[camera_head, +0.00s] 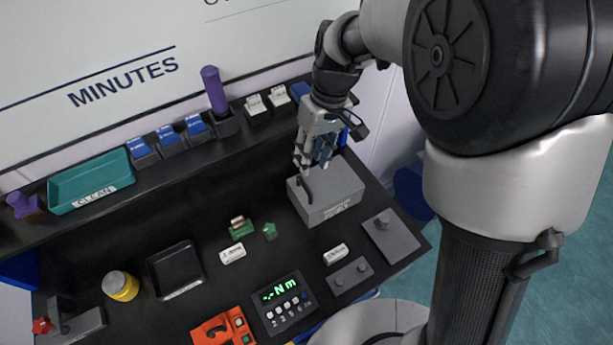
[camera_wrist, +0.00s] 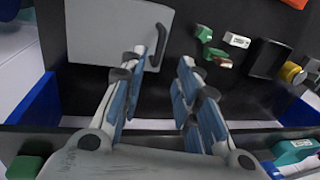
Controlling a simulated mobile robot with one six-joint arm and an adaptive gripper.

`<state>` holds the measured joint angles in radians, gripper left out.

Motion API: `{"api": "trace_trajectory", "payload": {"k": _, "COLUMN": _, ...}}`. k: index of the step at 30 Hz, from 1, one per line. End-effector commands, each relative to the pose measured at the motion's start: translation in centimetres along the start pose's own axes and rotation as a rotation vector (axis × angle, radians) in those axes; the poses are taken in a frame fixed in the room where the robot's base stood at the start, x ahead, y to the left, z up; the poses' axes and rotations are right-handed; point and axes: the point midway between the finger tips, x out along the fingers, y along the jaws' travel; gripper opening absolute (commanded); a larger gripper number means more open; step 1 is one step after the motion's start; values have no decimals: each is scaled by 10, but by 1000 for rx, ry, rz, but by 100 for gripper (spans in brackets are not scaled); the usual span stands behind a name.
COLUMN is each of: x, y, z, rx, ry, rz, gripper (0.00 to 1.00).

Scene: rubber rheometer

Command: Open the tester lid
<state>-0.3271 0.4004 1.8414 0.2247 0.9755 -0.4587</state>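The tester is a grey box (camera_head: 338,202) at the right of the black bench, with a label on its front. Its flat grey lid (camera_wrist: 100,30) is down. A dark curved handle (camera_head: 307,188) stands on the lid's left side; in the wrist view the handle (camera_wrist: 160,38) lies in the gap ahead of my fingers, nearer the left one. My gripper (camera_head: 303,166) is just above and behind the handle, pointing down. In the wrist view my gripper (camera_wrist: 161,64) has its blue-padded fingers apart with nothing gripped. I cannot tell whether a finger touches the handle.
A grey plate with a knob (camera_head: 390,237) lies right of the tester. Green parts (camera_head: 240,227), white labels and a display unit (camera_head: 283,300) lie to its left and front. A raised shelf behind holds a purple cylinder (camera_head: 214,90) and a teal tray (camera_head: 92,181).

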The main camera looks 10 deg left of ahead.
Motion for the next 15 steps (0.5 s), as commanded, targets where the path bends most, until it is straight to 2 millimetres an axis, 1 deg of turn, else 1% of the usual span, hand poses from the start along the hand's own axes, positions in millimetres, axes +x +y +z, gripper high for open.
{"api": "trace_trajectory", "payload": {"k": 1, "x": 14, "y": 0, "z": 1, "rx": 1, "ry": -5, "rz": -2, "gripper": 30}}
{"api": "trace_trajectory", "payload": {"k": 6, "x": 47, "y": 0, "z": 0, "rx": 1, "ry": -3, "rz": -1, "gripper": 30}}
{"api": "trace_trajectory", "payload": {"k": 9, "x": 62, "y": 0, "z": 1, "rx": 0, "ry": -3, "rz": -1, "gripper": 30}}
{"api": "trace_trajectory", "payload": {"k": 12, "x": 72, "y": 0, "z": 0, "rx": 0, "ry": -1, "rz": -1, "gripper": 30}}
{"api": "trace_trajectory", "payload": {"k": 15, "x": 78, "y": 0, "z": 0, "rx": 1, "ry": -1, "rz": -1, "gripper": 30}}
